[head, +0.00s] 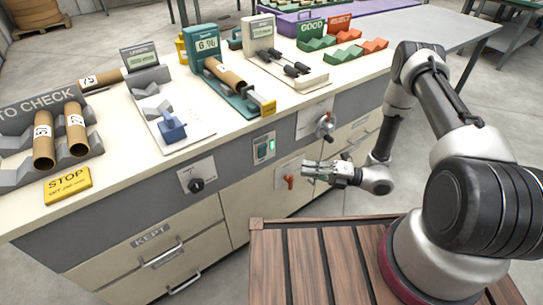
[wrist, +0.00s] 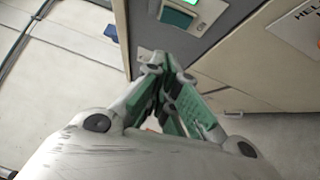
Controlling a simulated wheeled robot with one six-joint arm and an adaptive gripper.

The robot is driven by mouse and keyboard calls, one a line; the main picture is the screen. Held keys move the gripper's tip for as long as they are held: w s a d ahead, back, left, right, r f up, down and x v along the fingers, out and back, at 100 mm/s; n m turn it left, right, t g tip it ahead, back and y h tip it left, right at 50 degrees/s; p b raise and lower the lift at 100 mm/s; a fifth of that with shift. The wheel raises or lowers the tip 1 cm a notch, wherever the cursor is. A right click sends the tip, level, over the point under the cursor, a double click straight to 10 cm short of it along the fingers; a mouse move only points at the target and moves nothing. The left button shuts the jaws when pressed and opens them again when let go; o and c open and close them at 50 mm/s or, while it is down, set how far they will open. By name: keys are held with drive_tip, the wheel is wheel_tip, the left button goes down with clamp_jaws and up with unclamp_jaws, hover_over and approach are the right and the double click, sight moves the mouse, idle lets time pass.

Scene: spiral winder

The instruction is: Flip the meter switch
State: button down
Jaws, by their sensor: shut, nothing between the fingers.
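A switch with a dark rocker and a lit green lamp (head: 264,148) is on the grey front panel of the bench; its label is too small to read. In the wrist view the switch plate (wrist: 178,17) shows at the top edge, ahead of the fingers. My gripper (head: 306,168) is below and right of it in the head view, beside a red handle (head: 290,182). The gripper (wrist: 160,66) is shut and empty, its green-padded fingers together. A green meter (head: 207,44) reading 6% stands on the bench top.
A black knob (head: 196,185) is left of the switch, and a crank handle (head: 325,124) is to its upper right. Drawers, one marked KEPT (head: 150,235), lie below. A wooden slatted platform (head: 315,270) is in front. Tubes and racks are on the bench top.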

drive_tip(key=shift+a, duration=0.1)
approach(263, 152)
drive_tip(key=s+a+r, duration=0.1)
drive_tip(key=s+a, duration=0.3)
drive_tip(key=a, duration=0.1)
drive_tip(key=shift+w+a+r, duration=0.15)
drive_tip(key=shift+w+a, duration=0.3)
drive_tip(key=shift+w, duration=0.3)
drive_tip(key=shift+w+a+r, duration=0.1)
drive_tip(key=shift+w+a, duration=0.4)
drive_tip(key=shift+w, duration=0.25)
